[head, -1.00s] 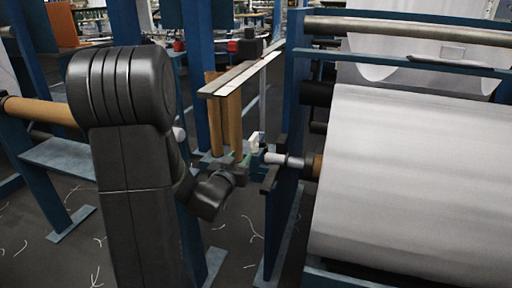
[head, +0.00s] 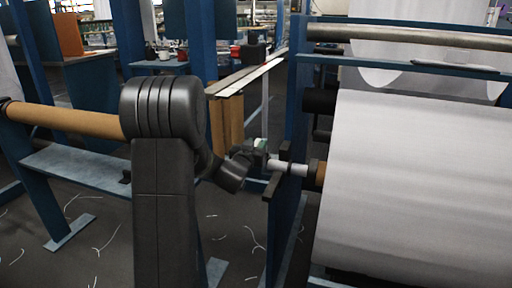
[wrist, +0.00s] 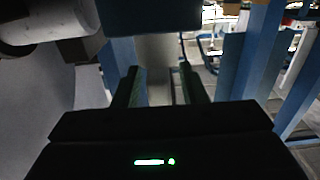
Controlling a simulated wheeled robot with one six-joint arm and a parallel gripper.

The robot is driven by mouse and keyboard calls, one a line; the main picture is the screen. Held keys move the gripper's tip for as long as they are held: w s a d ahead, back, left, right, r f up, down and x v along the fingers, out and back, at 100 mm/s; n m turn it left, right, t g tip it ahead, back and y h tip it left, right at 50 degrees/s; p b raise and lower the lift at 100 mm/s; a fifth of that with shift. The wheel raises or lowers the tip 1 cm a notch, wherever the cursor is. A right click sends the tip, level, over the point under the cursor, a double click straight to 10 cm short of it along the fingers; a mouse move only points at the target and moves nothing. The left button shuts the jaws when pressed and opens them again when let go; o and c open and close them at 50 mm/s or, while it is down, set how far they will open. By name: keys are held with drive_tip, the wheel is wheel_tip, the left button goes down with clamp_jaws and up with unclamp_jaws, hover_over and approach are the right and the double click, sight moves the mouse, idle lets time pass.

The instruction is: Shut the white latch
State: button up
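My gripper (head: 261,152) is at the blue upright post of the loom, beside the end of the white roll's shaft. In the wrist view its two dark fingers (wrist: 162,84) are spread apart. A pale piece (wrist: 158,65) shows between and beyond them, probably the white latch; I cannot tell whether the fingers touch it. In the head view a small whitish patch (head: 260,143) shows at the gripper, and most of the latch is hidden there by the gripper.
The large white fabric roll (head: 420,185) fills the right, its shaft (head: 291,168) ending near my gripper. A blue post (head: 288,215) stands close by. A brown roller (head: 65,117) and blue beam (head: 75,170) lie left. Floor between is open, with loose threads.

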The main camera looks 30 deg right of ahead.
drive_tip(key=shift+d, duration=0.1)
clamp_jaws()
drive_tip(key=shift+w+r, duration=0.1)
